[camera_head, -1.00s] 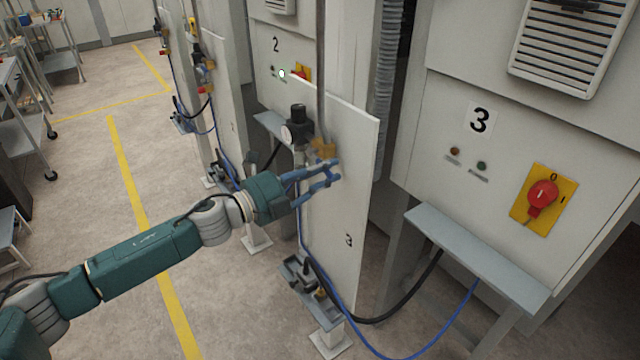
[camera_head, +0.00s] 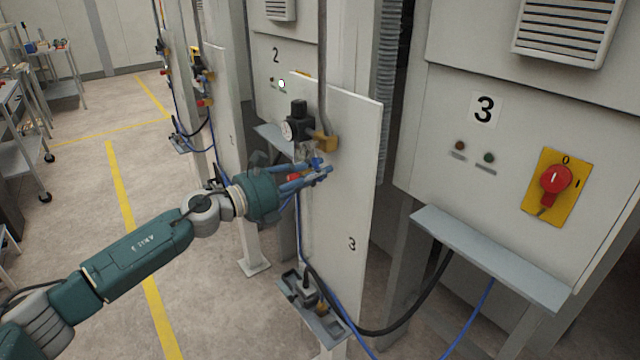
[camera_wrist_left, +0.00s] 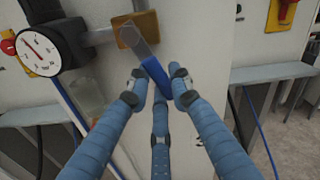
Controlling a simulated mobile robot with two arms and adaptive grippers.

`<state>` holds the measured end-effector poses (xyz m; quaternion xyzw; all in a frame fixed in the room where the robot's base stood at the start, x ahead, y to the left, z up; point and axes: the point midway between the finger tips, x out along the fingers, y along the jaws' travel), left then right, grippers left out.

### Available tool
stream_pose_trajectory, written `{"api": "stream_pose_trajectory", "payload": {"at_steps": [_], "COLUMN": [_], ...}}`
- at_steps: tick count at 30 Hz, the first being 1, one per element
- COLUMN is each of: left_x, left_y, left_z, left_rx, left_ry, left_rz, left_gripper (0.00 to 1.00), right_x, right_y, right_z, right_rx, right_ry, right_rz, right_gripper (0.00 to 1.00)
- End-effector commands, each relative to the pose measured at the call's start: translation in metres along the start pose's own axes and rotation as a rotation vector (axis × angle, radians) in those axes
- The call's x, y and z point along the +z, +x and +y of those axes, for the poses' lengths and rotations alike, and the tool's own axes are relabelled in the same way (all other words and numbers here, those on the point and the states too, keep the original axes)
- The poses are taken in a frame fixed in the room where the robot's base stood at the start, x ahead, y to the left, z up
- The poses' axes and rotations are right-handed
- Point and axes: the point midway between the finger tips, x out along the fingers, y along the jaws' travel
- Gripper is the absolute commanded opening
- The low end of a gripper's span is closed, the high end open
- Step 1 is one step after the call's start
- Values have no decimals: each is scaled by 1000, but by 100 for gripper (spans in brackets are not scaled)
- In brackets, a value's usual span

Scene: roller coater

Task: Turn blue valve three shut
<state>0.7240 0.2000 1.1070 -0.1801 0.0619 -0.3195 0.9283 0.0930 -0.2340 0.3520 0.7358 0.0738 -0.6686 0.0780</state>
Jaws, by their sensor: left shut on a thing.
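Blue valve three's lever (camera_wrist_left: 154,70) has a grey upper part and a blue grip. It slants down to the right from the brass-coloured block (camera_wrist_left: 138,30) on the white panel marked 3 (camera_head: 345,205). My left gripper (camera_wrist_left: 160,84) is shut on the blue grip, with its fingertips on either side. In the head view, my left gripper (camera_head: 322,170) is just below the brass block and in front of the panel; its fingers partly hide the lever (camera_head: 317,161). My right gripper is not in view.
A black regulator with a round gauge (camera_head: 287,130) sits left of the brass block. A red part (camera_head: 294,178) shows behind my fingers. Cabinet 3 with a red switch (camera_head: 553,180) and a grey ledge (camera_head: 490,258) stands to the right. The floor at left is open.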

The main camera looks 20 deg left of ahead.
Motion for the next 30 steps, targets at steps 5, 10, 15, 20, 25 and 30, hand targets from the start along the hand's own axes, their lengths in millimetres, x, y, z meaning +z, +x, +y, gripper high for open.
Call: {"api": "stream_pose_trajectory", "payload": {"at_steps": [5, 10, 15, 20, 25, 30], "left_x": [-4, -1, 1, 4, 5, 6], "left_y": [0, 0, 0, 0, 0, 0], "left_z": [12, 18, 22, 24, 24, 24], "left_rx": [1, 1, 1, 1, 1, 1], "left_ry": [149, 260, 338, 380, 398, 402], "left_rz": [0, 1, 2, 2, 3, 3], "left_gripper": [0, 0, 0, 0, 0, 0], "right_x": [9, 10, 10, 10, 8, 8], "right_y": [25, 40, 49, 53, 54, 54], "right_z": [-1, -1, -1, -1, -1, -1], "right_rx": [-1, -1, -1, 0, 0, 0], "right_ry": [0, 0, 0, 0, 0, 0], "right_rz": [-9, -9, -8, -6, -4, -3], "right_gripper": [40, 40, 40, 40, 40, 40]}}
